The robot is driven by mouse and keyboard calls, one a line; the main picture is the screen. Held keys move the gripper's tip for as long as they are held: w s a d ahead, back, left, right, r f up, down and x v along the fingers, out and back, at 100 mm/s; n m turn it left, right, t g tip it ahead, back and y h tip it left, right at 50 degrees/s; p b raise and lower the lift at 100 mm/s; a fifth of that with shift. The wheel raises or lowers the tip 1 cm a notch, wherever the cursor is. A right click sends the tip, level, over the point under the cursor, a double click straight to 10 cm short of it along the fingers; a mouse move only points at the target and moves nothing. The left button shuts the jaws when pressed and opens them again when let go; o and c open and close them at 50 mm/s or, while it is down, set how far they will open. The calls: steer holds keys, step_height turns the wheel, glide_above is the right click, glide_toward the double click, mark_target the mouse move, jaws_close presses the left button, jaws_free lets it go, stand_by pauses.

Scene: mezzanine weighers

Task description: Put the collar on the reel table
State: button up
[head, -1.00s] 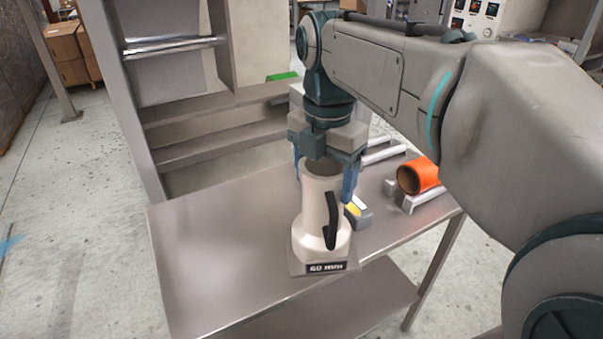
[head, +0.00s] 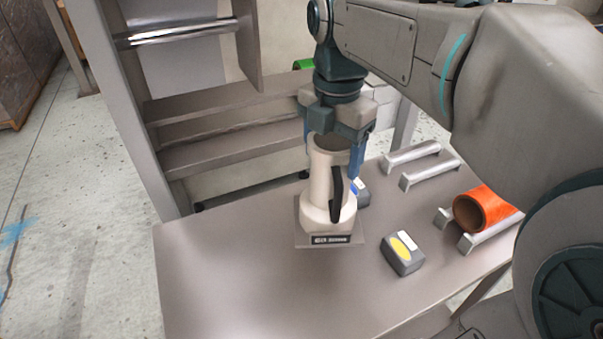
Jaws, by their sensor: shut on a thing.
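The collar (head: 321,190) is a beige upright tube with a wider foot, a black handle on its side and a flat square base plate with a dark label, too blurred to read. My gripper (head: 335,165) points down from above, its blue fingers on either side of the tube, shut on the collar. The reel table (head: 215,290) is a bare grey metal top beneath it. The collar appears over the table's back middle part; I cannot tell whether its plate touches the top. The left finger is mostly hidden.
A grey block with a yellow spot (head: 403,253) sits right of the collar. An upright frame with shelves (head: 225,145) stands behind. The table's front left is clear.

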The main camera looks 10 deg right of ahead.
steer(key=w+a+f, duration=0.4)
steer(key=a+f, duration=0.4)
steer(key=f, duration=0.1)
steer(key=shift+w+a+f+p, duration=0.2)
steer(key=shift+a+f+p, duration=0.1)
steer(key=shift+f+p, duration=0.15)
steer(key=shift+f, duration=0.15)
steer(key=o, duration=1.9)
steer(key=shift+o, duration=0.2)
